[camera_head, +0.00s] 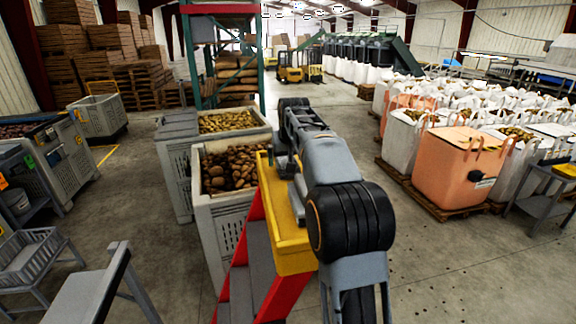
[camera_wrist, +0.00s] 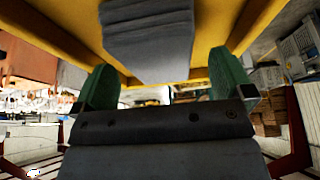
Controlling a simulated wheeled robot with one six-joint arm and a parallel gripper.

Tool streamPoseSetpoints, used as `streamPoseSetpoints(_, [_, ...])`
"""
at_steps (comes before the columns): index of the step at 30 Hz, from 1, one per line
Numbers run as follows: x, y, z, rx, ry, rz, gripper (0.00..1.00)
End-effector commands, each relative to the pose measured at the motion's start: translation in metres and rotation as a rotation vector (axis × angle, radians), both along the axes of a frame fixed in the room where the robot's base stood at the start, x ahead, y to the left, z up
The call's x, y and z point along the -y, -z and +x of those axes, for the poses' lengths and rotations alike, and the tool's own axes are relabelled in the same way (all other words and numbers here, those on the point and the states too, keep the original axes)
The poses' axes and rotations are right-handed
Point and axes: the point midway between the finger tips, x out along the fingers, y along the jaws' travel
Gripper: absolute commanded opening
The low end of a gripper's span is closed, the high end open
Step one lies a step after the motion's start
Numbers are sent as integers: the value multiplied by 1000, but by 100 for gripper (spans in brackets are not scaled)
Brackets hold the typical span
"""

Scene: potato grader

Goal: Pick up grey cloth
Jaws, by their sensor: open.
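A grey cloth (camera_wrist: 148,38) lies on a yellow surface (camera_wrist: 50,42) in the wrist view, its edge between and just beyond my fingertips. My gripper (camera_wrist: 162,72) is open, with one green finger on each side of the cloth and a gap to both. I see no grip on it. In the head view my arm reaches over the yellow top (camera_head: 292,258) of red steps (camera_head: 283,297). My gripper and arm hide much of that top, and I cannot clearly tell the cloth from my grey arm there.
Grey crates of potatoes (camera_head: 212,228) stand just left of the steps. An orange bulk bag (camera_head: 455,172) and white bags stand on pallets at the right. A grey bench (camera_head: 92,288) is at the near left. Concrete floor is open at the right front.

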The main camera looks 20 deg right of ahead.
Motion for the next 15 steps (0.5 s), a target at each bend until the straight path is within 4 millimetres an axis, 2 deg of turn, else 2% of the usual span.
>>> streamPoseSetpoints(1, [1,20,2,-28,-1,4,99])
streamPoseSetpoints(7, [1,21,2,-27,-2,2,99])
streamPoseSetpoints(15, [1,22,2,-27,-2,2,73])
